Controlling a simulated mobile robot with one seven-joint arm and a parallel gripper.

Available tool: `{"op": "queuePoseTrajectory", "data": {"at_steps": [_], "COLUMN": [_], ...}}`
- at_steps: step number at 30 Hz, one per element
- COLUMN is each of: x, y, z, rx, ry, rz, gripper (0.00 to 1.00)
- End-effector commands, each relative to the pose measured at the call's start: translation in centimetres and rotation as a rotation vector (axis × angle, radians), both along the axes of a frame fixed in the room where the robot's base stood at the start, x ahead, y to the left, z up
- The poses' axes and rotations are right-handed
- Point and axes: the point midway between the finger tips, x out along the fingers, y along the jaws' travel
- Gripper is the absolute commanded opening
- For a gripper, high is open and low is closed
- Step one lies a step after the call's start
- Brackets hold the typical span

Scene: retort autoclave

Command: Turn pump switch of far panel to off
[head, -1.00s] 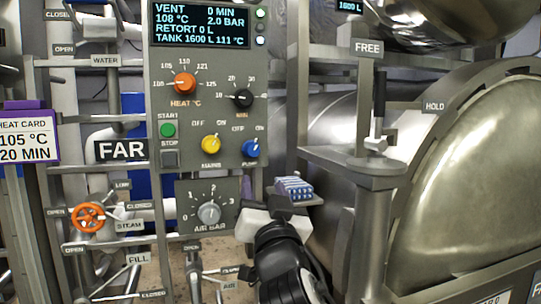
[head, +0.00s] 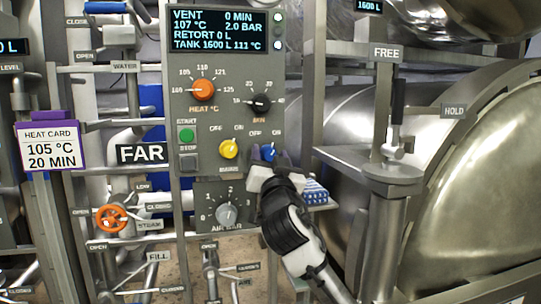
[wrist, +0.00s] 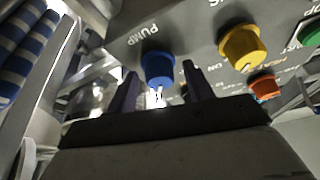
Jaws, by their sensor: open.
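The far panel (head: 184,80) carries a blue pump switch (head: 267,152) at its lower right, with OFF and ON marks above it. In the wrist view the blue pump knob (wrist: 158,68) stands under the PUMP label, between the two dark fingers. My gripper (head: 268,160) is open around or just in front of the knob; I cannot tell whether a finger touches it. In the head view the gripper covers the knob's lower part and its label. The knob's pointer is hard to read.
The yellow mains switch (head: 228,149) sits just left of the pump switch. The orange heat knob (head: 203,89) and black minute knob (head: 261,103) are above. The air knob (head: 226,215) is below. A blue-white striped bundle (head: 315,192) lies right of my gripper.

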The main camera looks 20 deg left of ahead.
Motion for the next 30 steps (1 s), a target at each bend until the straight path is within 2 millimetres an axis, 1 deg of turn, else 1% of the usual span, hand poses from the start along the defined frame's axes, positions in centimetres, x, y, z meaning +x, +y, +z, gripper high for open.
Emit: {"op": "queuePoseTrajectory", "data": {"at_steps": [4, 5, 12, 15, 23, 30], "x": [-0.03, -0.03, -0.04, -0.04, -0.02, 0.03], "y": [0.00, 0.00, -0.01, -0.02, -0.04, -0.15], "z": [-0.03, -0.03, -0.04, -0.03, -0.08, -0.14], "rx": [0.000, 0.000, 0.000, 0.000, -0.024, -0.126], "ry": [0.000, 0.000, 0.000, 0.000, -0.016, -0.085], "rz": [0.000, 0.000, 0.000, 0.000, 0.000, 0.000], "gripper": [0.52, 0.49, 0.18, 0.07, 0.07, 0.07]}}
